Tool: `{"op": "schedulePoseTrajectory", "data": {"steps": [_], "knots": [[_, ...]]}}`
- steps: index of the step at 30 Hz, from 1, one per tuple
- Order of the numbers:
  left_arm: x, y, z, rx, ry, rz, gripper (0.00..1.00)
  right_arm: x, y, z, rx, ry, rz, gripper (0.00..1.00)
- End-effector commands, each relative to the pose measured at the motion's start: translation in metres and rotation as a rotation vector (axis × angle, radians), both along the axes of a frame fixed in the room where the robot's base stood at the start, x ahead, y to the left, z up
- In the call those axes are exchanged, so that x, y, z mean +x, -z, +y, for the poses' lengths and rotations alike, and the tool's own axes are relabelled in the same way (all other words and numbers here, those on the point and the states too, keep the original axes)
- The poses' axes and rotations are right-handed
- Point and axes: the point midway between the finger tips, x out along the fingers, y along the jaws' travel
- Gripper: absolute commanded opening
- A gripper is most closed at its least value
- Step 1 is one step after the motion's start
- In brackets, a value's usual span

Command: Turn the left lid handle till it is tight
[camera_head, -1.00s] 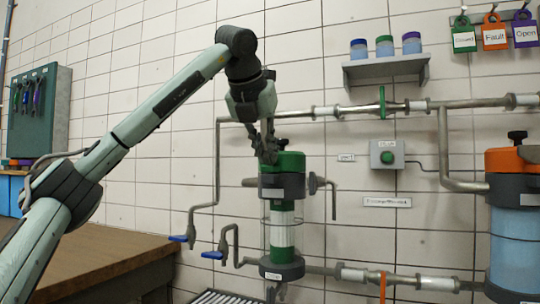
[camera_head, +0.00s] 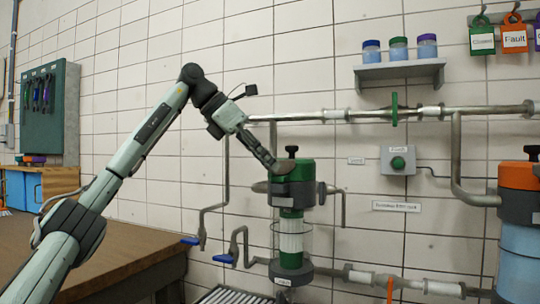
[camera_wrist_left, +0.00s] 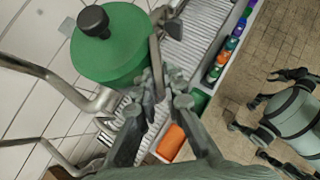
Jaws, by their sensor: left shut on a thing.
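The left lid is green (camera_head: 303,170), with a black knob (camera_head: 292,150) on top, and closes a clear canister (camera_head: 291,235) on the wall pipework. In the left wrist view the lid (camera_wrist_left: 110,45) and its black knob (camera_wrist_left: 93,20) fill the upper left. A grey bar, the lid handle (camera_wrist_left: 155,55), stands at the lid's side. My left gripper (camera_head: 276,168) is at the left side of the lid, below the knob. In the left wrist view its fingers (camera_wrist_left: 155,85) are shut at the bar; the exact contact is partly hidden.
Metal pipes (camera_head: 275,117) run along the wall beside the canister. Blue-handled valves (camera_head: 190,240) stick out below left. A wooden table (camera_head: 130,250) is at lower left. A canister with an orange lid (camera_head: 518,175) stands at right. A shelf (camera_head: 400,75) hangs above.

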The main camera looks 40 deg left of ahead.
Motion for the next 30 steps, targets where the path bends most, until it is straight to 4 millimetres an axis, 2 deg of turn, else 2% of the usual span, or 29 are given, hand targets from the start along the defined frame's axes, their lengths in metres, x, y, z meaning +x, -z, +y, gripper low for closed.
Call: {"op": "schedulePoseTrajectory", "data": {"steps": [15,30], "knots": [[0.009,-0.001,0.008,-0.001,0.435,0.001,0.00,-0.003,0.004,-0.001,-0.002,-0.004,0.003,0.40],[0.012,0.000,0.010,0.003,0.591,-0.001,0.00,-0.003,0.004,-0.001,-0.002,-0.004,0.003,0.40]]}}
